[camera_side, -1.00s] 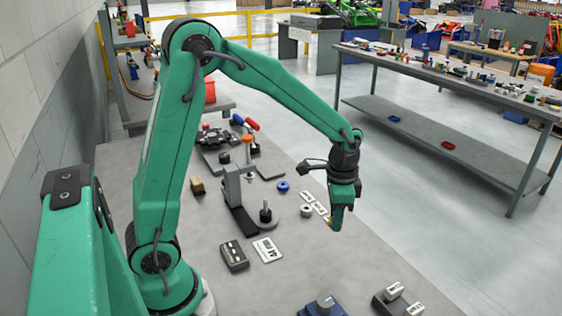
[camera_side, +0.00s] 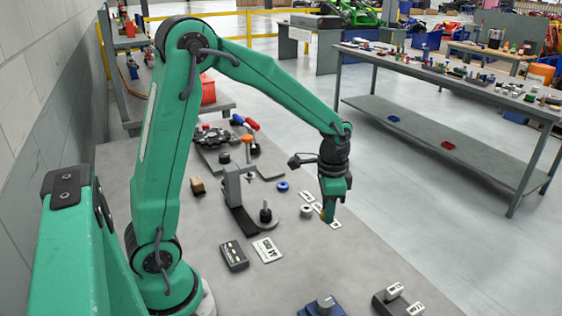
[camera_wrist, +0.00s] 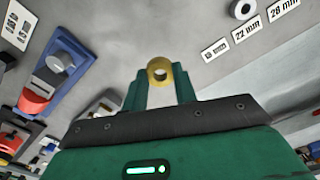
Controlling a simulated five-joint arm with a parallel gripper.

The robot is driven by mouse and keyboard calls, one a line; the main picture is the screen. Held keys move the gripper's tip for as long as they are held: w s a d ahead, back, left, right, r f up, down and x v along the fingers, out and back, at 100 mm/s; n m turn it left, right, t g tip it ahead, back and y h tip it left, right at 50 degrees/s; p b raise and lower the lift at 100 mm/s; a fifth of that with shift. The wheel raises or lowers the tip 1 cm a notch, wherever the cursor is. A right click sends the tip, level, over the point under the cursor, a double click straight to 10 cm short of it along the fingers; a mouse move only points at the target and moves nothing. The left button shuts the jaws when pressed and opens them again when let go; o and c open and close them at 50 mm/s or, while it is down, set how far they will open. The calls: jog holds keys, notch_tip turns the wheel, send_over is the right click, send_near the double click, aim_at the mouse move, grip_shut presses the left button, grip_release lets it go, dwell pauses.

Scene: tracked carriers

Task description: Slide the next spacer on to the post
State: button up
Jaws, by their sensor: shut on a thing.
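My gripper (camera_side: 326,215) is shut on a brass-coloured ring spacer (camera_wrist: 160,71), held between the green fingertips with its hole facing the wrist camera. A grey ring (camera_side: 306,211) lies between the post and my gripper; a grey ring also shows in the wrist view (camera_wrist: 243,9). A blue ring (camera_side: 283,186) lies farther back.
White size labels (camera_wrist: 246,30) lie on the bench near my gripper. A grey upright bracket (camera_side: 232,186) stands just left of the post. A dark box (camera_side: 233,256) and a white card (camera_side: 267,249) lie in front. A blue fixture (camera_side: 322,306) sits at the front edge.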

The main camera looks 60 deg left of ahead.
jog(key=s+a+n, duration=0.1)
jog(key=s+a, duration=0.1)
jog(key=a, duration=0.3)
jog(key=s+a+r+n, duration=0.1)
jog(key=s+a+n, duration=0.1)
jog(key=a, duration=0.4)
jog(key=s+a+r+n, duration=0.1)
jog(key=s+a+n, duration=0.1)
jog(key=s+a, duration=0.2)
jog(key=shift+s+a+r, duration=0.1)
jog(key=shift+s+a, duration=0.05)
jog(key=shift+a, duration=0.4)
jog(key=shift+s+a, duration=0.1)
jog(key=shift+a, duration=0.45)
jog(key=shift+f, duration=0.2)
jog(key=shift+f, duration=1.7)
jog(key=shift+f, duration=1.4)
dwell(1.4)
jog(key=o, duration=1)
